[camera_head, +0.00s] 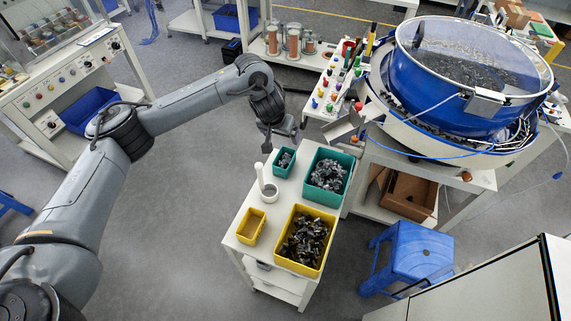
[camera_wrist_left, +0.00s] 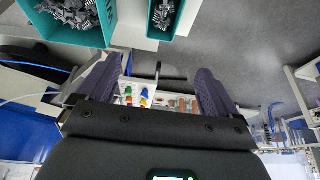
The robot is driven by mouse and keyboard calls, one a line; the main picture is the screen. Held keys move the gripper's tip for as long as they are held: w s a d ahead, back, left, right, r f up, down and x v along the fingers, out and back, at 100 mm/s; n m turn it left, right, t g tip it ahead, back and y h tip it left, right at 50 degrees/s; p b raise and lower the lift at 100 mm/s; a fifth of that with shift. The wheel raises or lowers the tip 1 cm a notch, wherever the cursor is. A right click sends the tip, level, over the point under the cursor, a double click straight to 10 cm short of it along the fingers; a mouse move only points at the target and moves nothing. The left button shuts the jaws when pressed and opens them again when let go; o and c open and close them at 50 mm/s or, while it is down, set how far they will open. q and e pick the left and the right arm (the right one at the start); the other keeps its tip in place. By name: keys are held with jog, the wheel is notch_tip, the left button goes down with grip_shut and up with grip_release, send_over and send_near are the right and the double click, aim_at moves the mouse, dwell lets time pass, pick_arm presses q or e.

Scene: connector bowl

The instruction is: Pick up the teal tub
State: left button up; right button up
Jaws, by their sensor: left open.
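Two teal containers filled with grey metal parts stand on the small white cart. The larger teal tub (camera_head: 346,190) is at the cart's back right, and the smaller teal tub (camera_head: 275,170) is at its back left. In the left wrist view the larger one (camera_wrist_left: 108,12) is at the top left and the smaller one (camera_wrist_left: 153,30) at the top centre. My left gripper (camera_head: 282,138) is just behind the smaller tub, over the cart's far edge, apart from both. Its fingers (camera_wrist_left: 158,88) are spread with nothing between them. My right gripper is out of view.
The cart top (camera_head: 262,222) also holds a yellow bin of dark parts (camera_head: 300,265), a small yellow bin (camera_head: 251,226) and a white cylindrical holder (camera_head: 269,192). A blue bowl feeder (camera_head: 440,95) stands at the right, a blue stool (camera_head: 415,255) below it. The floor left of the cart is clear.

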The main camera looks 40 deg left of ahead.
pick_arm(q)
jog(key=b, duration=0.7)
send_near(286, 163)
jog(key=shift+w+d+f+b, duration=0.1)
jog(key=shift+w+f+b, duration=0.2)
jog(key=shift+f+b, duration=0.45)
jog(key=b+x, duration=0.2)
jog(key=x, duration=0.2)
jog(key=shift+w+f, duration=0.1)
jog(key=shift+f, duration=0.1)
jog(key=shift+w+a+f, duration=0.1)
jog(key=shift+a+f, duration=0.1)
jog(key=shift+f+p, duration=0.2)
jog(key=shift+p, duration=0.2)
